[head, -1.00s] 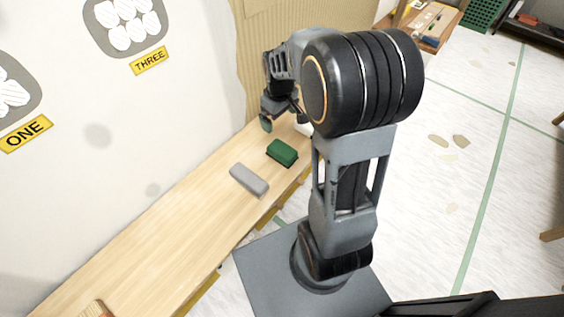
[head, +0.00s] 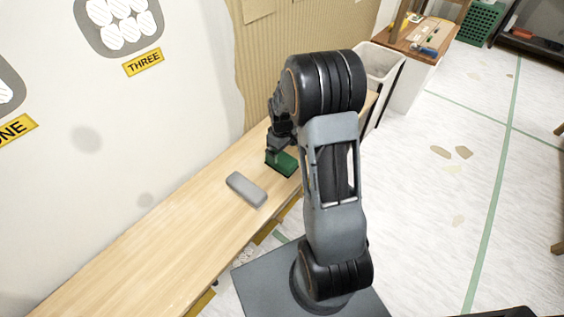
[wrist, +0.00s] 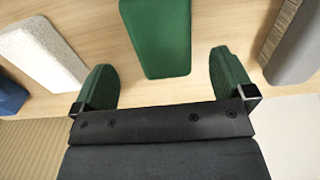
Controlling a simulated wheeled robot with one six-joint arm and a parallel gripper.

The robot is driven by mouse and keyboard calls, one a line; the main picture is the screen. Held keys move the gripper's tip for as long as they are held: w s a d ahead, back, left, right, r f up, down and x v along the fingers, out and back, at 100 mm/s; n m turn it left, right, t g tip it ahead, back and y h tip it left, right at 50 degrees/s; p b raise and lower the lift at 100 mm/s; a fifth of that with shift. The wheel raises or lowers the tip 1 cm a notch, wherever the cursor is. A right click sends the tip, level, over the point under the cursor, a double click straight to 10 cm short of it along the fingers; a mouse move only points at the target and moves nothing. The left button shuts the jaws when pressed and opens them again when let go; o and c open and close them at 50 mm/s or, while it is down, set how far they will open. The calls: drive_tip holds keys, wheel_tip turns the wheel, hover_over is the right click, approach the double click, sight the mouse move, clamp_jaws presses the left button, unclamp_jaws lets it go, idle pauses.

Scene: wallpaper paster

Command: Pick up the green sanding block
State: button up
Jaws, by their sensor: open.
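The green sanding block (head: 283,164) lies on the wooden bench (head: 190,215), beyond a grey block (head: 246,189). In the wrist view the green block (wrist: 160,38) shows ahead of my gripper (wrist: 165,88), between the lines of its two green-padded fingers. The fingers are spread wide with nothing between them. In the head view my gripper (head: 275,152) is low, right by the far side of the green block and partly hidden by my arm. I cannot tell whether it touches the block.
In the wrist view a white block (wrist: 42,55) lies left of the green one, a blue thing (wrist: 10,97) at the far left edge and the grey block (wrist: 297,50) at right. The wall (head: 110,110) runs along the bench. A white bin (head: 380,70) stands beyond its end.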

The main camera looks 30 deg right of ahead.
sight(281, 158)
wheel_tip(281, 158, down, 5)
drive_tip(key=shift+a+f+b, duration=0.1)
drive_tip(key=shift+a+b, duration=0.05)
drive_tip(key=shift+b, duration=0.45)
drive_tip(key=c, duration=1.1)
